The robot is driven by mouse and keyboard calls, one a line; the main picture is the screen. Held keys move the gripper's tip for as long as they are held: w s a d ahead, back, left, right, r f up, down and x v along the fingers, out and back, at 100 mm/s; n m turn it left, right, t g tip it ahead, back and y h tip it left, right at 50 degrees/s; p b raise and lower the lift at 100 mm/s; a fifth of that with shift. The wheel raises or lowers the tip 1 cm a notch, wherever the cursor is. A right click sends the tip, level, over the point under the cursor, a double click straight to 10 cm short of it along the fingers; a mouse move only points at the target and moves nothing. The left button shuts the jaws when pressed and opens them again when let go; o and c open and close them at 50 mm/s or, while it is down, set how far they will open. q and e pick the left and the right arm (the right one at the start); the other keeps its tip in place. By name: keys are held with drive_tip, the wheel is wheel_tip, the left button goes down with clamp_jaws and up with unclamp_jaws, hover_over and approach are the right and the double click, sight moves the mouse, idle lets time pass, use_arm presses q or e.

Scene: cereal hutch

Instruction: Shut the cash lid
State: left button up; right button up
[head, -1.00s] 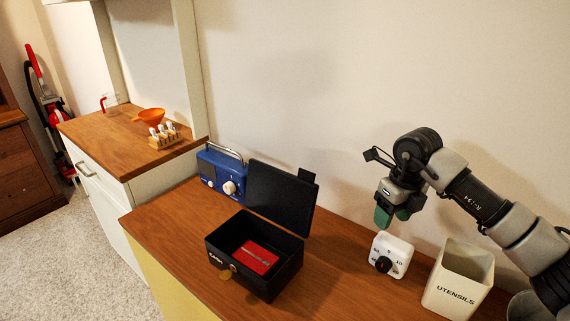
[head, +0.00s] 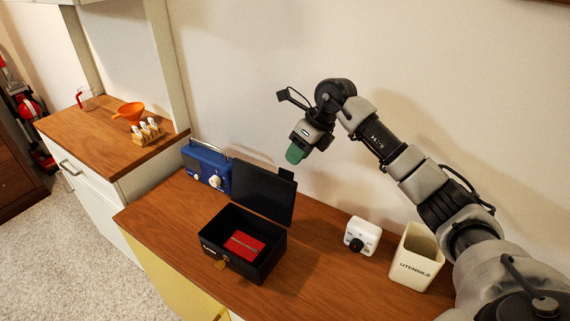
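The black cash box (head: 270,262) sits on the wooden counter with its lid (head: 262,193) standing open at the back, leaning slightly away. A red item (head: 243,245) lies inside, and a brass-coloured key or tag hangs at the front. My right gripper (head: 296,153) is above and just right of the lid's top edge, apart from it, with green fingertips pointing down. The fingers overlap in this view, so I cannot tell whether they are open. My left gripper is not in view.
A blue radio (head: 206,169) stands left of the lid. A white timer (head: 361,236) and a cream utensils pot (head: 416,257) stand to the right on the counter (head: 322,262).

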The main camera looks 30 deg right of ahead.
drive_tip(key=shift+p+x, duration=0.55)
drive_tip(key=shift+x, duration=2.25)
clamp_jaws()
